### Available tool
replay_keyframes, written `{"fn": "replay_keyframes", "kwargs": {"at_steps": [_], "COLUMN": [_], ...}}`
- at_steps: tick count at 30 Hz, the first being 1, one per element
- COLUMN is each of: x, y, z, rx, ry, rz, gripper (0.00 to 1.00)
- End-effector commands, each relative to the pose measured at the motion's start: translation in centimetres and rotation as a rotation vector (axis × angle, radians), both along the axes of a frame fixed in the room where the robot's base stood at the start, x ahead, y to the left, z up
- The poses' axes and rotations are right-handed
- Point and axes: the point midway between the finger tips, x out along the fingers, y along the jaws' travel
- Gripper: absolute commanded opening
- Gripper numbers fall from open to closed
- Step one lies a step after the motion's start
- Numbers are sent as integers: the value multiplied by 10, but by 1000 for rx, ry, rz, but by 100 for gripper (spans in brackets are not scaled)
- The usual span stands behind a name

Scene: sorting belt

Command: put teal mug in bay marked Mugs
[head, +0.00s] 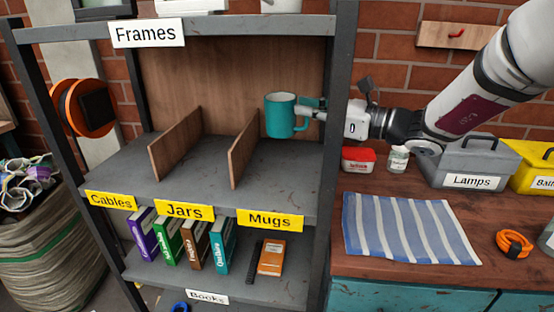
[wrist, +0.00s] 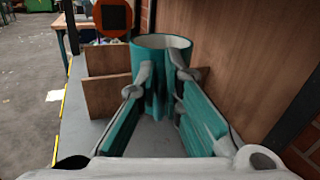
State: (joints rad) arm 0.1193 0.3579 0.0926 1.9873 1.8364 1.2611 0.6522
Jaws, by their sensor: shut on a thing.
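The teal mug (head: 280,116) is upright in my gripper (head: 306,112), inside the shelf unit above the right-hand bay. In the wrist view the mug (wrist: 160,52) sits between the two fingertips (wrist: 163,75), which are shut on it. The bay marked Mugs is the right-most one, with its yellow label (head: 270,221) on the shelf's front edge. A wooden divider (head: 243,148) bounds it on the left. The mug's base appears above the shelf floor (head: 275,178), which looks bare there; the exact gap is hard to tell.
Another wooden divider (head: 175,143) separates the bays marked Cables (head: 110,201) and Jars (head: 184,211). A dark shelf post (head: 337,130) stands right of the Mugs bay, close to my arm. Books (head: 196,243) stand on the shelf below. A grey Lamps box (head: 468,163) sits on the workbench.

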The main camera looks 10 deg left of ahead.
Motion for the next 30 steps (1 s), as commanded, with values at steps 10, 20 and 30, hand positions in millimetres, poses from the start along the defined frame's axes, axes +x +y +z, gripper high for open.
{"fn": "replay_keyframes", "kwargs": {"at_steps": [10,20,30], "x": [-2,-1,-1], "y": [-4,-4,-4], "z": [3,-39,-70], "rx": [27,31,31], "ry": [43,52,48], "rz": [19,22,22], "gripper": [0,0,0]}}
